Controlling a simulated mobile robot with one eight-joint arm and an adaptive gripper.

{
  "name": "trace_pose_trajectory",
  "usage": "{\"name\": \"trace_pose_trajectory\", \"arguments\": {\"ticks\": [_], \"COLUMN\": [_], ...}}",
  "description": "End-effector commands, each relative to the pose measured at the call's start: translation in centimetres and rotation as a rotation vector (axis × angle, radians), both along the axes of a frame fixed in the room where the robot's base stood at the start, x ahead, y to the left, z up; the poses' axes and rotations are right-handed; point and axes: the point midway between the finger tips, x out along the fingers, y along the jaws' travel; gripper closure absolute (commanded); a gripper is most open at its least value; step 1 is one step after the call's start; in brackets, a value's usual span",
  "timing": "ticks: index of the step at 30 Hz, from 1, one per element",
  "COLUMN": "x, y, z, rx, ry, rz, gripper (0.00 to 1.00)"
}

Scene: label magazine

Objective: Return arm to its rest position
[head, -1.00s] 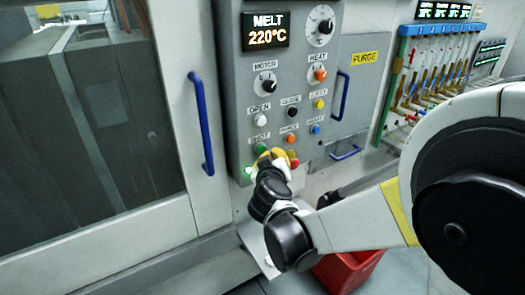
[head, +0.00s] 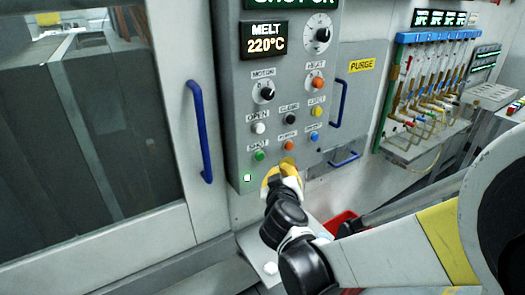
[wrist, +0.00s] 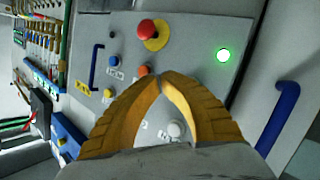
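My gripper (head: 283,170) has yellow fingers and is in front of the lower part of the grey control panel (head: 243,110) in the head view. In the wrist view its fingertips (wrist: 152,76) meet, and nothing shows held between them. The arm reaches from the lower right, bent at dark joints. A red mushroom button on a yellow disc (wrist: 152,32) shows beyond the fingertips in the wrist view, apart from them. In the head view my gripper hides that button. A white button (wrist: 176,129) shows between the finger bases.
A green lamp (head: 247,178) is lit on the panel. Blue handles (head: 201,130) stand out left of the panel and on the purge door (head: 338,103). A red bin (head: 338,222) is partly hidden behind my arm. Hoses and valves (head: 432,80) are at right.

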Motion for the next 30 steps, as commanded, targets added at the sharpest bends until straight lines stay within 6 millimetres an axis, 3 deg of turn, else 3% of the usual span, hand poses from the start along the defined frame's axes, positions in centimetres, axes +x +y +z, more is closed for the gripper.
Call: {"name": "trace_pose_trajectory", "arguments": {"ticks": [11,14,17,20,24,30], "x": [0.0,-0.5,-2.0,-4.8,-10.2,-19.0], "y": [-0.2,-1.7,-5.0,-9.2,-13.9,-16.8], "z": [0.1,0.4,1.1,1.4,1.1,-0.4], "rx": [0.0,0.011,0.033,0.072,0.142,0.264], "ry": [0.003,0.027,0.091,0.188,0.343,0.545], "rz": [-0.003,-0.029,-0.087,-0.16,-0.239,-0.279], "gripper": [1.0,1.0,1.0,1.0,1.0,1.0]}}
